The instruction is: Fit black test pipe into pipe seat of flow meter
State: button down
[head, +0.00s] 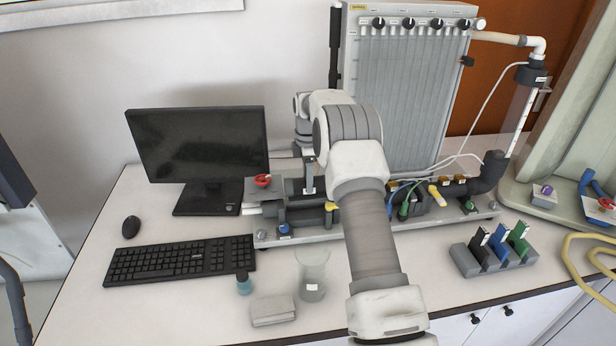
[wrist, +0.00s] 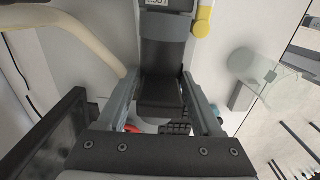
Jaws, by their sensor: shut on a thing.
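My gripper (wrist: 163,105) has its two grey fingers either side of a dark block-like piece (wrist: 160,92) in the wrist view and is shut on it. I cannot tell for sure that this piece is the black test pipe. A small display (wrist: 158,3) with a yellow knob (wrist: 201,28) sits just beyond it, and I cannot tell whether they touch. In the head view a low board (head: 470,215) carries dark fittings with yellow, blue and green parts. My arm covers its middle and hides the seat area. A small white and black part (head: 308,175) shows left of my arm.
A rack (head: 492,260) with black, blue and green pieces stands at right. A tall manometer panel (head: 400,90) rises behind the board. A monitor (head: 200,145), keyboard (head: 180,260) and mouse (head: 131,226) are at left.

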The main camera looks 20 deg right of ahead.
aim_at(308, 197)
jog(key=shift+f, duration=0.35)
jog(key=shift+f, duration=0.1)
jog(key=shift+f+b, duration=1.95)
jog(key=shift+f, duration=1.3)
grip_release()
notch_tip(308, 197, up, 17)
jog(key=shift+r, duration=0.2)
